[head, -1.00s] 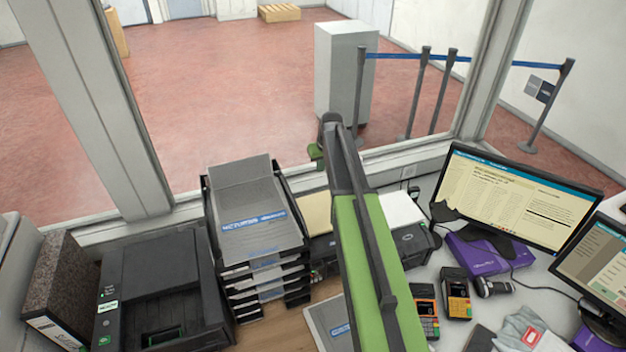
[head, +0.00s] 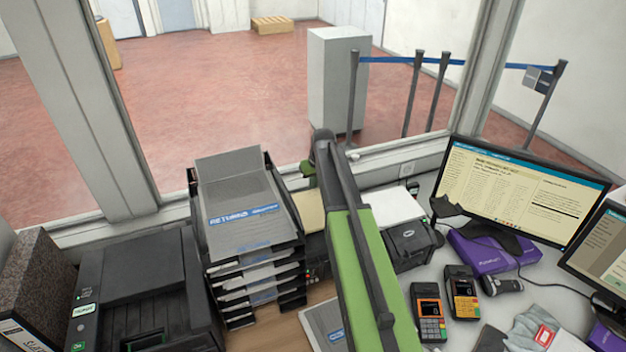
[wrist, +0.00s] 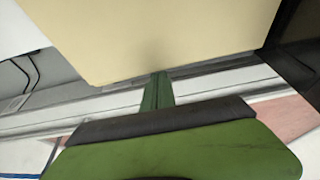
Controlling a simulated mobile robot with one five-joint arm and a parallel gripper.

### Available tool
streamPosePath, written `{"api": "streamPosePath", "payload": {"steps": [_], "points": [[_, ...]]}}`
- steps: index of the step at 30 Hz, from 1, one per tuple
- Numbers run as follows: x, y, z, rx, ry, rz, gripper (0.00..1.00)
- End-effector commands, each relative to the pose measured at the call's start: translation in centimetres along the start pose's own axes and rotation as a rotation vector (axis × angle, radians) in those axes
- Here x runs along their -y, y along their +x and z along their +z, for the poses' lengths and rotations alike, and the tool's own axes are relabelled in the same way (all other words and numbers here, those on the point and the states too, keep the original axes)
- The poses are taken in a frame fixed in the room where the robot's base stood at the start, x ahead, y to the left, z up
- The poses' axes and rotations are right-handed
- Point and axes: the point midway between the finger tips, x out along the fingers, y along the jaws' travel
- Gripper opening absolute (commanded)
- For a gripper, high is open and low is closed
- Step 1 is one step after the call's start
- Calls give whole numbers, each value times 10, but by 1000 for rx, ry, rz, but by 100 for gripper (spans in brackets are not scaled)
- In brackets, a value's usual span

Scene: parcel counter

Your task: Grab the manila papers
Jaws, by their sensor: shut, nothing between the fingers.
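In the wrist view the manila papers (wrist: 150,35) fill the upper middle as a flat, cream-coloured sheet. My gripper (wrist: 157,92) is shut and empty, its green fingers just below the sheet's lower edge in that picture. I cannot tell if they touch. In the head view my gripper is mostly hidden behind my arm.
A stack of black letter trays (head: 262,262) stands left of the papers, with a black printer (head: 140,290) further left. A small black device (head: 412,243), card terminals (head: 428,312) and a monitor (head: 525,195) stand to the right. A window frame (head: 410,160) runs behind.

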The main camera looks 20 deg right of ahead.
Motion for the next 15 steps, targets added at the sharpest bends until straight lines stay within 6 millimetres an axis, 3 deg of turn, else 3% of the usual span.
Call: {"api": "streamPosePath", "payload": {"steps": [8,11,15], "points": [[0,-1,3,0,0,0,0],[1,-7,19,0,0,0,0],[1,-20,59,1,0,0,0]]}}
